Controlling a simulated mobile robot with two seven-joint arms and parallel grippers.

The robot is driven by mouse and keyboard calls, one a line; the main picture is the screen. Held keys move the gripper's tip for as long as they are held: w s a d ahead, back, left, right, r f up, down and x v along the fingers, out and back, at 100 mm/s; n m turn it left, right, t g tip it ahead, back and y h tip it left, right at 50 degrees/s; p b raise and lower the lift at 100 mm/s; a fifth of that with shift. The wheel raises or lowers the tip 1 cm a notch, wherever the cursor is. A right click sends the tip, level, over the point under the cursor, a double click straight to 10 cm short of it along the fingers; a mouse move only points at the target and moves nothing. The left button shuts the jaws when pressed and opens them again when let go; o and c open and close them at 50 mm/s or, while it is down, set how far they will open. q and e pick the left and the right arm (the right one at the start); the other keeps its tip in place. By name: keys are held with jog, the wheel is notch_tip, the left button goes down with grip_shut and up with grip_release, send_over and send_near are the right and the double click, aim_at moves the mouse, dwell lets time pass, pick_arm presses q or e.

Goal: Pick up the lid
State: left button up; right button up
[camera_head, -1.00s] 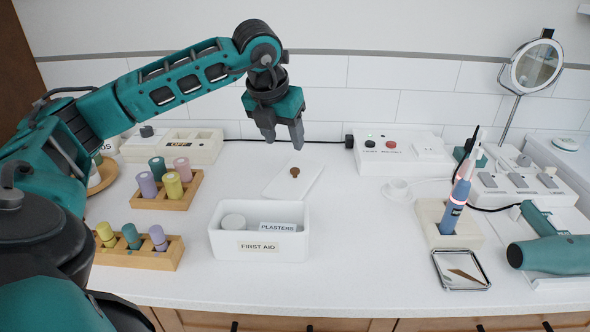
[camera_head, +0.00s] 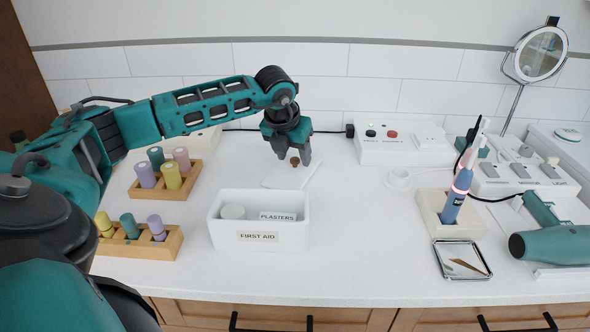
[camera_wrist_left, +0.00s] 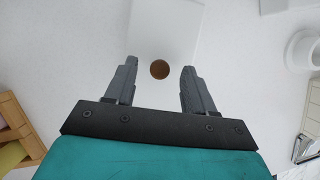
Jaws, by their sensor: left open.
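The lid (camera_head: 312,176) is a flat white panel with a round brown knob (camera_head: 295,161). It lies on the white counter behind the open white FIRST AID box (camera_head: 258,237). My left gripper (camera_head: 293,160) is open and empty, pointing down above the lid. In the left wrist view the brown knob (camera_wrist_left: 159,69) lies between the two fingertips, with a gap on each side. The lid (camera_wrist_left: 166,25) runs up from it to the top edge. The gripper hides part of the lid in the head view. My right gripper is not in view.
Two wooden racks with coloured rolls, the rear rack (camera_head: 165,192) and the front rack (camera_head: 139,245), stand left of the box. A power unit (camera_head: 390,144) stands behind right. A toothbrush holder (camera_head: 450,214), tray mirror (camera_head: 462,259) and hair dryer (camera_head: 550,245) stand right.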

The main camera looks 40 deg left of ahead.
pick_arm(q)
jog(key=shift+w+f, duration=0.2)
jog(key=shift+f, duration=0.35)
grip_shut()
